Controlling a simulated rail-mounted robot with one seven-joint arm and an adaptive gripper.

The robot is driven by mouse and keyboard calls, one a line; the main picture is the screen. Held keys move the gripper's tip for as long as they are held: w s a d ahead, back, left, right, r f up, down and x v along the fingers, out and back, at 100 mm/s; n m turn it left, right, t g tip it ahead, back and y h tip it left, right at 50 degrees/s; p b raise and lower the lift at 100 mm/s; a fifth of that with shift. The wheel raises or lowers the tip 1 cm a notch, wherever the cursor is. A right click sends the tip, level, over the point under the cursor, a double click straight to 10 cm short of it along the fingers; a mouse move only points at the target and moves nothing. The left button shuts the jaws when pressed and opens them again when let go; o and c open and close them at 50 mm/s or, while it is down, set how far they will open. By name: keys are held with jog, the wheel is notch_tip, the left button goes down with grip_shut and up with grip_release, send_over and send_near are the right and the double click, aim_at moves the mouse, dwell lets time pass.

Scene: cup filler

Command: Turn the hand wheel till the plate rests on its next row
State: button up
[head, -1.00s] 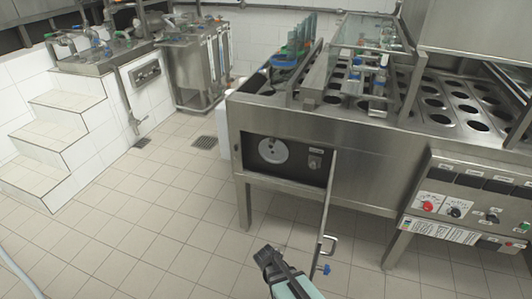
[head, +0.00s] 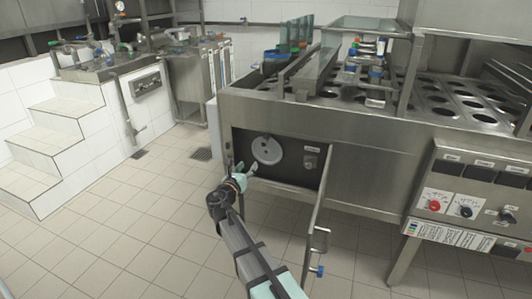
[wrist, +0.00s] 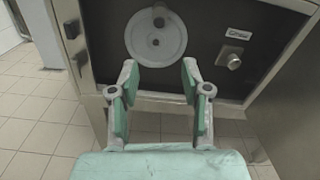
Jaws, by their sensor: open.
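The hand wheel (head: 267,150) is a pale grey disc on a dark recessed panel in the front of the steel machine. In the wrist view the hand wheel (wrist: 156,42) is just beyond my fingertips, with a small round knob (wrist: 158,17) near its top edge. My gripper (head: 242,172) is at the lower left of the wheel in the head view. In the wrist view my gripper (wrist: 158,75) is open and empty, its two green-padded fingers below the wheel and apart from it. The perforated plate (head: 440,98) with rows of round holes is on top of the machine.
A smaller knob (head: 310,162) sits right of the wheel on the panel; it shows in the wrist view (wrist: 233,61). An open door (head: 318,225) with a handle stands out right of the recess. A switch panel (head: 467,205) is at the right. Tiled floor is clear at left.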

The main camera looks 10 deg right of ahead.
aim_at(263, 145)
jog(key=b+x, duration=0.2)
jog(key=x, duration=1.5)
jog(key=shift+w+r, duration=0.2)
grip_shut()
